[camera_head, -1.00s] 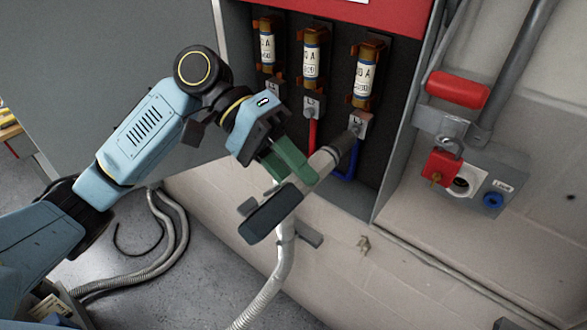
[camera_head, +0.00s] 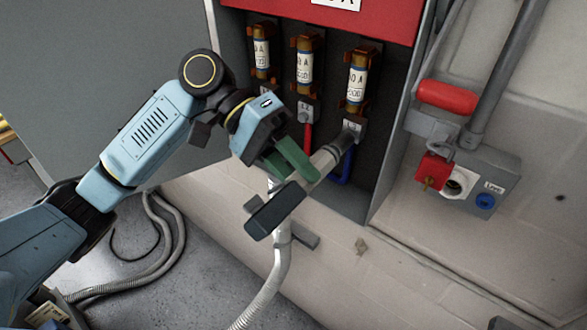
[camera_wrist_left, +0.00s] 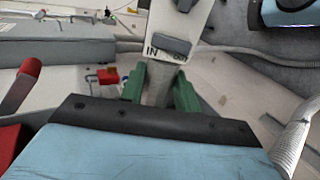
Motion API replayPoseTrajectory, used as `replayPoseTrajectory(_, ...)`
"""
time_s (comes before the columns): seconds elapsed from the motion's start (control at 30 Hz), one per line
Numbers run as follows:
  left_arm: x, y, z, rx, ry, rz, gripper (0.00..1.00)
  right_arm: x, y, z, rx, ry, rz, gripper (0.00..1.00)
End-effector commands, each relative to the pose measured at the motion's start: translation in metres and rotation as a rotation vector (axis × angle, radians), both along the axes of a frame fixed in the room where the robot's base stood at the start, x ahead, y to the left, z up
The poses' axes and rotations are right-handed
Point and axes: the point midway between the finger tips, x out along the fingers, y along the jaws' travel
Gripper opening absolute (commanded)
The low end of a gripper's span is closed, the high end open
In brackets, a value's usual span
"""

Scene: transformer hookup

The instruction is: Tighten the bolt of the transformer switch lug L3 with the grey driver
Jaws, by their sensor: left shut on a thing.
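My left gripper (camera_head: 290,160) has green fingers and is shut on the grey driver (camera_head: 322,164). The driver has a dark block (camera_head: 273,211) at its lower end, and its nose points up and right. The nose is at the lower edge of the L3 switch lug (camera_head: 353,126), below the rightmost fuse, and hides the bolt. I cannot tell whether it is seated on the bolt. In the left wrist view the driver (camera_wrist_left: 180,28) sits between the green fingers, with IN and another marking on it. My right gripper is not in view.
Fuses (camera_head: 304,62) stand in a row in the dark cabinet. A red cable (camera_head: 307,137) and a blue cable (camera_head: 346,166) run below. The cabinet's side wall (camera_head: 400,150) stands close to the right. A grey box with a red padlock (camera_head: 432,171) is beyond it.

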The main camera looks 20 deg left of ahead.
Motion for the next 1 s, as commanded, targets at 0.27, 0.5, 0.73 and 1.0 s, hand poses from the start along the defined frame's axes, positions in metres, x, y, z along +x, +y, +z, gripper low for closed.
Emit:
replayPoseTrajectory(0.27,0.0000,-0.0001,0.0014,-0.003,-0.001,0.000,0.00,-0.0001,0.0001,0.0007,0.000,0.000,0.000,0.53)
replayPoseTrajectory(0.5,0.0006,-0.0004,0.0016,-0.003,-0.001,0.000,0.00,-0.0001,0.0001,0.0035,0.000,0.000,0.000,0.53)
replayPoseTrajectory(0.73,0.0013,-0.0007,0.0016,-0.003,0.000,0.000,0.00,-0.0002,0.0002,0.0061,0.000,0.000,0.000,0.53)
replayPoseTrajectory(1.0,0.0022,-0.0010,0.0016,-0.002,-0.001,0.000,0.00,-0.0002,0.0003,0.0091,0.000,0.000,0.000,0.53)
